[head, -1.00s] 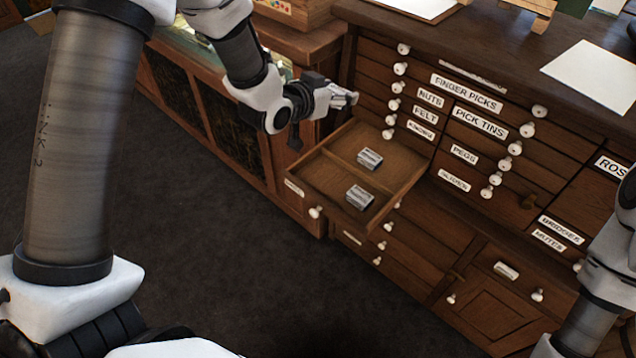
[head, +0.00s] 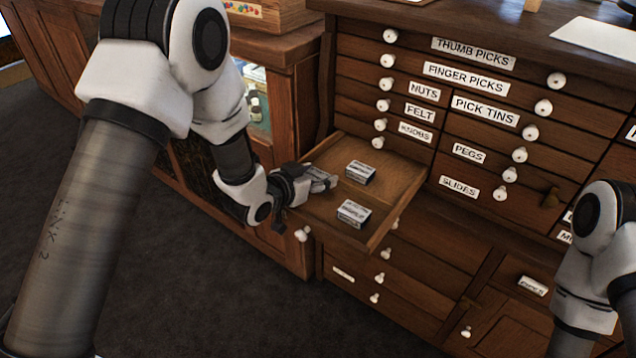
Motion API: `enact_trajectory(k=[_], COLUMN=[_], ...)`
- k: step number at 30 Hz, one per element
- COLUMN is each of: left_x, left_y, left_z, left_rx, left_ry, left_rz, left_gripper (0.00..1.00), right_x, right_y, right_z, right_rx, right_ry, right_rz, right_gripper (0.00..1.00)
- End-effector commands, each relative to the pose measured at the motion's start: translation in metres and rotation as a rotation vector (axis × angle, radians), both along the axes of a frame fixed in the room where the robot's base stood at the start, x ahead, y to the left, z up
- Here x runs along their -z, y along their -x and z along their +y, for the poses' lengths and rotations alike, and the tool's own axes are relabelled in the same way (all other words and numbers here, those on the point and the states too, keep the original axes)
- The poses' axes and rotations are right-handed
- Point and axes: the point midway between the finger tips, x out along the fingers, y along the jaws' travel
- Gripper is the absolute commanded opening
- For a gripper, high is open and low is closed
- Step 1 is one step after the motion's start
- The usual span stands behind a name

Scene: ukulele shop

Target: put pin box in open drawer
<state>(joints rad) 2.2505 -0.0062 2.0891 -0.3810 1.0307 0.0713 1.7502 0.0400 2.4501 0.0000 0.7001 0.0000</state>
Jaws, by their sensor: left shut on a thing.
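The open drawer (head: 326,214) is pulled out of the wooden cabinet, with a divider across it. Two small grey-white labelled boxes lie inside, one farther back (head: 360,172) and one nearer the front (head: 353,213). My left gripper (head: 314,181) is at the drawer's left side, low over its rim. It is shut on a small pale box (head: 321,177), which I take to be the pin box; the fingers partly hide it. I cannot tell whether the held box touches the drawer. My right gripper is out of view; only its arm shows at the right.
Closed drawers with white knobs and labels such as "PICK TINS" (head: 486,111) rise behind and right of the open drawer. A lower counter with a glass-fronted case (head: 257,98) stands at the left. Dark carpet (head: 230,300) in front is clear.

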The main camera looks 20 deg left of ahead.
Motion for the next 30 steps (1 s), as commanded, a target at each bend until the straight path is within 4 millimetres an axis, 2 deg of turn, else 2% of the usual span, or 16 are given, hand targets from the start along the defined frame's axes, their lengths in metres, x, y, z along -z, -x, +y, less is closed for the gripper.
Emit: enact_trajectory(k=[1, 8, 23, 24, 25, 26, 30], left_x=[0.009, 0.009, 0.026, 0.027, 0.027, 0.028, 0.029], left_y=[0.000, 0.000, 0.002, 0.003, 0.003, 0.003, 0.004], left_z=[0.000, 0.000, 0.000, 0.000, 0.000, 0.000, 0.000], left_rx=[0.000, 0.000, 0.001, 0.002, 0.002, 0.002, 0.004], left_ry=[0.000, -0.001, -0.004, -0.005, -0.005, -0.005, -0.007], left_rz=[0.001, -0.001, 0.010, 0.012, 0.013, 0.013, 0.016], left_gripper=[0.38, 0.38, 0.38, 0.72, 0.83, 0.87, 0.87], right_x=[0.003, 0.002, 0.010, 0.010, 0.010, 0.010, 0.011], right_y=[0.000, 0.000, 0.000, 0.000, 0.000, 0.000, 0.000], right_z=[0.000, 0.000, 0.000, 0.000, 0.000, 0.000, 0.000], right_rx=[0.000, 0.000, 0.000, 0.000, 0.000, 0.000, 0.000], right_ry=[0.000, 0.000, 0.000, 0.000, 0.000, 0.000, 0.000], right_rz=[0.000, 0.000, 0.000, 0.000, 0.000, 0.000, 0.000], right_gripper=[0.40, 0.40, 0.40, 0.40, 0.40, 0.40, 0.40])
